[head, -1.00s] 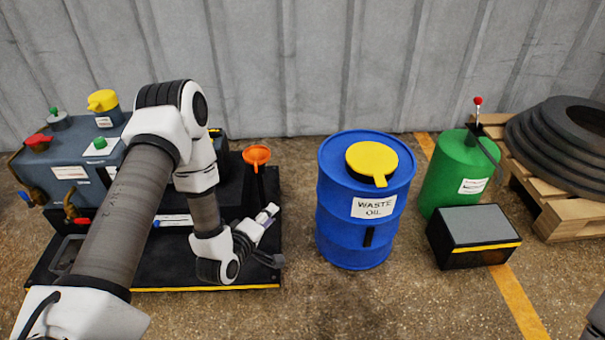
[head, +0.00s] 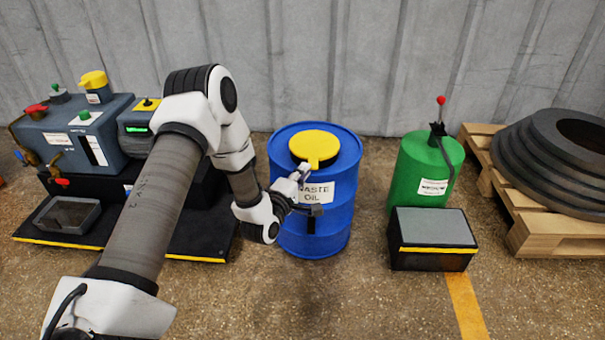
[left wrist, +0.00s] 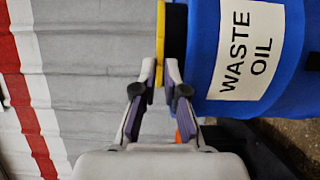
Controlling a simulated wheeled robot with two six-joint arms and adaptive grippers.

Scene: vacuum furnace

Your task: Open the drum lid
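The blue drum (head: 345,215), labelled WASTE OIL, stands upright on the floor in the middle of the head view. Its round yellow lid (head: 315,144) lies flat and closed on top, with a tab pointing toward me. My left gripper (head: 311,190) is at the drum's front, just below the tab, partly covering the label. In the left wrist view, the lid's yellow edge (left wrist: 160,40) reaches between the fingertips of my left gripper (left wrist: 161,72), one finger on each side. The fingers look apart; contact with the tab is unclear. My right gripper is not in view.
A green canister (head: 424,165) and a black box with grey top (head: 432,235) stand right of the drum. A pallet (head: 545,235) with black rings is farther right. A grey machine (head: 75,140) on a black platform is at left. Floor in front is clear.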

